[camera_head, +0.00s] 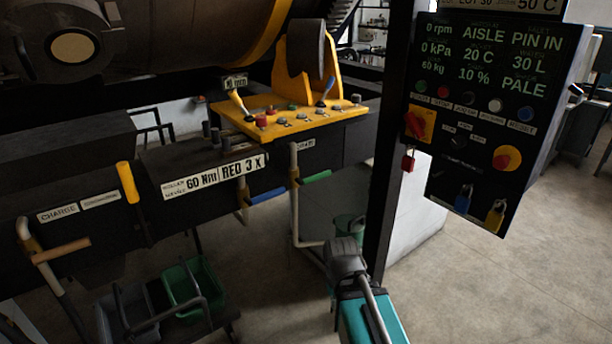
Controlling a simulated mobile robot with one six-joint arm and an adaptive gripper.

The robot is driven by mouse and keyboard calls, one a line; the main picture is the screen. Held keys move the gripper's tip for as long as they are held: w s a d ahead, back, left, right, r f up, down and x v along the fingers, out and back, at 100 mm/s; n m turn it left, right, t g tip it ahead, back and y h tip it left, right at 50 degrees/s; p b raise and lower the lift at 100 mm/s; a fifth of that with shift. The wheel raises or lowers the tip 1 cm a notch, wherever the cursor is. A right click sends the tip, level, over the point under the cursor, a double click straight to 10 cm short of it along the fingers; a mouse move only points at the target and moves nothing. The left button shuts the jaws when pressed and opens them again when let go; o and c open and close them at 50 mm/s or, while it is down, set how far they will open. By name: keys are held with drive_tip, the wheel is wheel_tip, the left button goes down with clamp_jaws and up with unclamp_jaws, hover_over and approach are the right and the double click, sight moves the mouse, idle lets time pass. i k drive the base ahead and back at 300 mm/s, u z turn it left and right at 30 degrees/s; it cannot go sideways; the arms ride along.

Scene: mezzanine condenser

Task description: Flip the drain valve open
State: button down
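Several pipe valves with coloured handles show along the front of the dark machine. A blue handle (268,195) and a green handle (316,177) sit on pale pipes under the yellow control ledge. A wooden handle (60,250) sits on a pipe at the lower left, and a yellow lever (128,182) stands upright to its right. I cannot read a label that tells which one is the drain valve. Part of my teal and dark arm rises at the bottom centre, apart from all the handles. My gripper's fingers are not visible.
A yellow control ledge (290,118) carries knobs and small levers under a large drum (160,35). A black post (393,150) and a hanging control panel (490,125) stand at the right. Green and grey bins (190,282) sit at the lower left. Floor at the right is clear.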

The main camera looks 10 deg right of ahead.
sight(307, 181)
drive_tip(key=i, duration=1.4)
drive_tip(key=z, duration=0.5)
drive_tip(key=k, duration=0.75)
drive_tip(key=u, duration=0.2)
